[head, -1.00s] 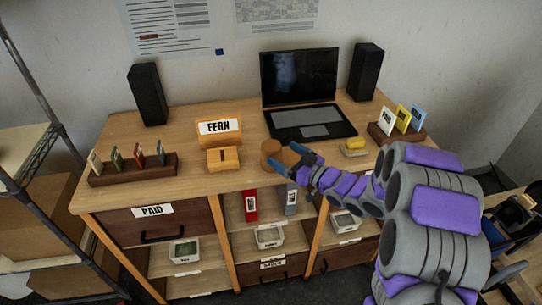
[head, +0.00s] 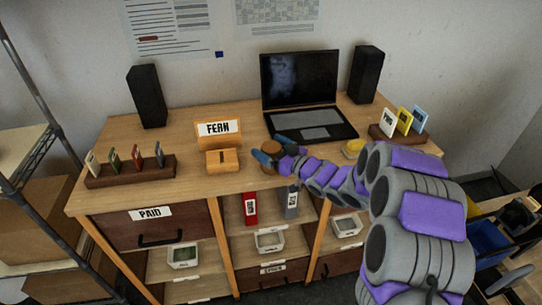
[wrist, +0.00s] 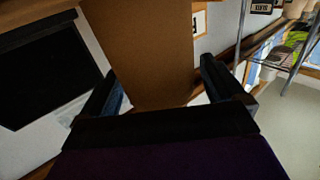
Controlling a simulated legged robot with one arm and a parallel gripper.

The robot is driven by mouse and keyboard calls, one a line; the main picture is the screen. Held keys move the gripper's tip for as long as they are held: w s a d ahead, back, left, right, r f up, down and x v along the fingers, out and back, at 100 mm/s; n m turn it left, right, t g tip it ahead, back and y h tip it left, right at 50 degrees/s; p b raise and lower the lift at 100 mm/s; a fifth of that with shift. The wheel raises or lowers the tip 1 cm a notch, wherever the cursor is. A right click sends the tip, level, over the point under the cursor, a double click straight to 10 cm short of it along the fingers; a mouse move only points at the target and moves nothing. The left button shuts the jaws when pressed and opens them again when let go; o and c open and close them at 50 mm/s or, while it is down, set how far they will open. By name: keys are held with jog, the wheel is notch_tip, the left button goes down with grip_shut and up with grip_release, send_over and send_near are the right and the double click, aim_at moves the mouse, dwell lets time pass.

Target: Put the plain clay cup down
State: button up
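The plain clay cup (head: 271,146) stands on the wooden desk, left of the laptop, partly hidden by my gripper. My gripper (head: 270,156) is at the cup, with one blue finger showing at its left side. In the wrist view a large brown surface, seemingly the cup (wrist: 145,55), stands between the two fingers of my gripper (wrist: 165,88). The fingers are spread wide on either side of it. A pale gap shows beside the right finger, so they do not look closed on it.
A FERN sign (head: 218,129) and a small wooden block (head: 221,161) stand left of the cup. The laptop (head: 300,95) is behind it to the right. Card racks (head: 130,173) sit at the desk's ends. Bare desk shows at front left.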

jog(key=c, duration=1.3)
jog(key=shift+o, duration=0.2)
jog(key=shift+r, duration=0.1)
notch_tip(320, 180, up, 3)
jog(key=p, duration=0.3)
jog(key=shift+r, duration=0.1)
jog(key=shift+s+r+p, duration=0.15)
jog(key=shift+r+p, duration=0.1)
jog(key=shift+p, duration=0.1)
jog(key=s+d+b, duration=0.2)
jog(key=s+b, duration=0.1)
jog(key=s, duration=0.4)
jog(key=s+d+r+b, duration=0.1)
jog(key=s+d+b, duration=0.1)
jog(key=s, duration=0.6)
jog(key=shift+d+b, duration=0.25)
jog(key=shift+b, duration=0.5)
